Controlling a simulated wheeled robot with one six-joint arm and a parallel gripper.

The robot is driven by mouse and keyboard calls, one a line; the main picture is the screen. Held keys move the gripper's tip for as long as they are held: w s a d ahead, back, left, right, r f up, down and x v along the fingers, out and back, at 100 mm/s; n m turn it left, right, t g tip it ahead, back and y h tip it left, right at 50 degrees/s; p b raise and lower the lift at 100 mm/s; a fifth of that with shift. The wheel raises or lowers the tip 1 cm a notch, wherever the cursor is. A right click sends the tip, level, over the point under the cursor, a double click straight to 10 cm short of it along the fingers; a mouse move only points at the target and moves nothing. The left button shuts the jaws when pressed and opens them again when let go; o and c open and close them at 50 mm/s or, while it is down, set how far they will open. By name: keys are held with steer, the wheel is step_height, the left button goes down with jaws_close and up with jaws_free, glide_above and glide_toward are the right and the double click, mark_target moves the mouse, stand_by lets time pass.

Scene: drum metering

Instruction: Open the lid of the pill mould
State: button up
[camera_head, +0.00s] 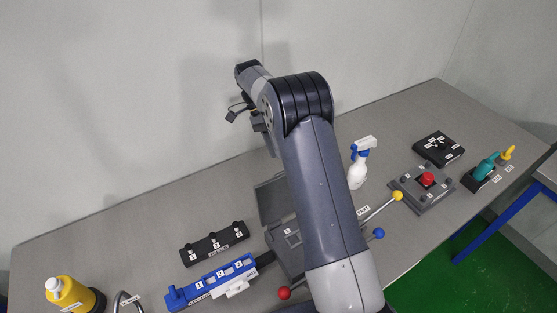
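No label naming the pill mould is readable, so I cannot tell for sure which thing it is. A long blue block (207,287) with numbered spots and a white piece at its front lies left of my arm. A grey device (285,238) stands right of it, with a flat grey panel (270,202) raised at its back; my arm hides much of it. My gripper (247,117) is up in the air near the back wall, well above the table and apart from everything. Its dark fingers look spread, with nothing between them.
A black block (214,245) with several knobs lies behind the blue block. A yellow bottle (70,292) is at the front left. Ball-ended levers, red (284,293), blue (378,233) and yellow (397,196), stick out around my arm. A spray bottle (358,168) and red-button box (426,182) stand right.

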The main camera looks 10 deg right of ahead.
steer(key=shift+p+v, duration=0.35)
steer(key=shift+v, duration=0.7)
steer(key=shift+s, duration=0.1)
steer(key=x, duration=0.7)
steer(key=shift+s, duration=0.25)
steer(key=shift+w+d, duration=0.1)
steer(key=v, duration=0.7)
steer(key=shift+t, duration=0.6)
steer(key=shift+s+d+f, duration=0.3)
steer(key=shift+s+f, duration=0.5)
steer(key=shift+s, duration=0.1)
steer(key=shift+s+d+f, duration=0.25)
steer(key=shift+s+f, duration=0.55)
steer(key=shift+s, duration=0.1)
steer(key=shift+s+d+f, duration=0.3)
steer(key=shift+s+f, duration=0.5)
steer(key=shift+s, duration=0.1)
